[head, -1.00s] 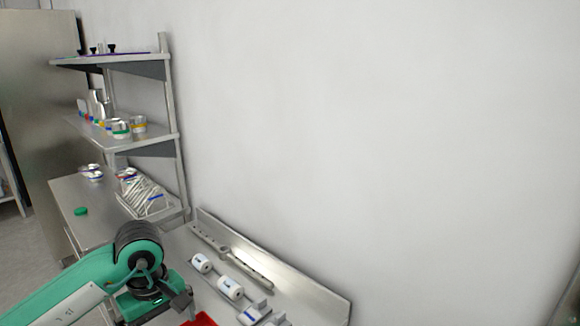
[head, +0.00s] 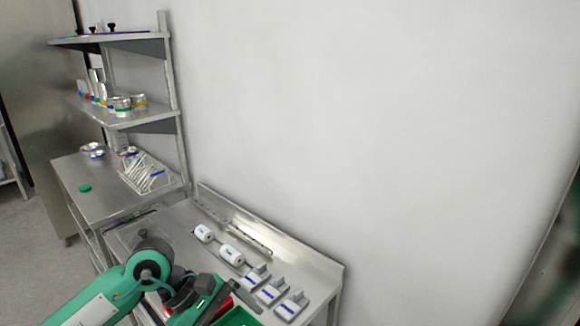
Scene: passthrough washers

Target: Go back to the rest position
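My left arm, green and white, comes in from the lower left. My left gripper (head: 212,296) is at its end, over the near left part of the steel table (head: 310,262). Its fingers are dark and small, and I cannot make out whether they are apart. I see nothing clearly held in it. My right gripper is not in the head view.
Two white rolls (head: 231,254) and several white blocks with blue labels (head: 271,291) lie on the table. A green bin (head: 238,317) and a partly hidden red bin stand at the near edge. A shelf unit (head: 150,118) with containers stands behind left.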

